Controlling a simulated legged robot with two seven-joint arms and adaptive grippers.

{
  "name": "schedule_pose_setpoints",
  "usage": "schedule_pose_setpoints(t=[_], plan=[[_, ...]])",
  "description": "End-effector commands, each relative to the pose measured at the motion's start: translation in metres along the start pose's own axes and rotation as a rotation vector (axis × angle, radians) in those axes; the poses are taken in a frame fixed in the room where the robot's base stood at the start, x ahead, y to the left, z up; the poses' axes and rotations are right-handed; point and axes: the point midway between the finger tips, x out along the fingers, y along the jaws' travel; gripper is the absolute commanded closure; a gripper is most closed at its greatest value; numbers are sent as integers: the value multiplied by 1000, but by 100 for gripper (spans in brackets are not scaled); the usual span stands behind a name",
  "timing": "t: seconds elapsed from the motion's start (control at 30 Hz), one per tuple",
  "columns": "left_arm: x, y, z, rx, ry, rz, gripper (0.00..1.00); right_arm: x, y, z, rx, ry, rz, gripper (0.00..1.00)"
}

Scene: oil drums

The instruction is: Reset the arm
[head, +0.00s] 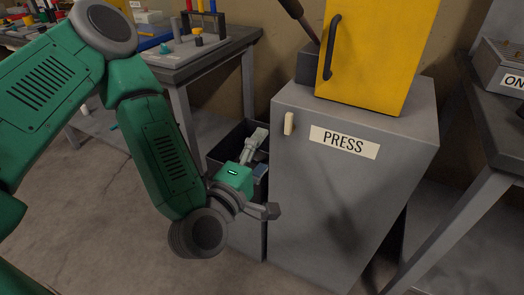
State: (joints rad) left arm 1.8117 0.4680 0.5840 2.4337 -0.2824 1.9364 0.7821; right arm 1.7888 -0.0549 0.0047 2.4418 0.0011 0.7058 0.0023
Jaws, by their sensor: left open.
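My left arm (158,150) is green with dark grey joints and reaches in from the left side of the head view. My left gripper (262,178) is at its end, open, with its fingers spread apart. One finger points up over the dark bin, and the other points right, in front of the grey cabinet's left side. I see nothing between the fingers. My right gripper is not in the picture.
A grey cabinet (322,205) labelled PRESS carries a yellow box (378,50) with a black handle. A dark open bin (228,146) stands left of it. Workbenches stand at the left (222,50) and right (497,118). Concrete floor (95,225) is clear at lower left.

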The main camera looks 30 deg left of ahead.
Motion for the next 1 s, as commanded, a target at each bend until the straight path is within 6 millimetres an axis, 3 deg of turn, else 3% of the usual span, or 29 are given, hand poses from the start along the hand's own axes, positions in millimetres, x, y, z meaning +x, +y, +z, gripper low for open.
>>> schedule_pose_setpoints(t=[0.27,0.37,0.43,0.57,0.7,0.83,1.0], plan=[[-2,-6,4,27,-21,-25,29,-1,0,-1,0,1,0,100],[-11,-33,18,141,-106,-127,29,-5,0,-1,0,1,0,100],[-27,-66,30,282,-212,-248,29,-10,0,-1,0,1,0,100],[-83,-142,36,620,-483,-531,29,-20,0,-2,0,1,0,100],[-157,-201,4,950,-784,-818,29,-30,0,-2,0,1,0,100],[-211,-222,-36,1149,-1005,-1022,29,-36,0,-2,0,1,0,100],[-246,-226,-68,1257,-1158,-1161,29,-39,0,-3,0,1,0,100]])
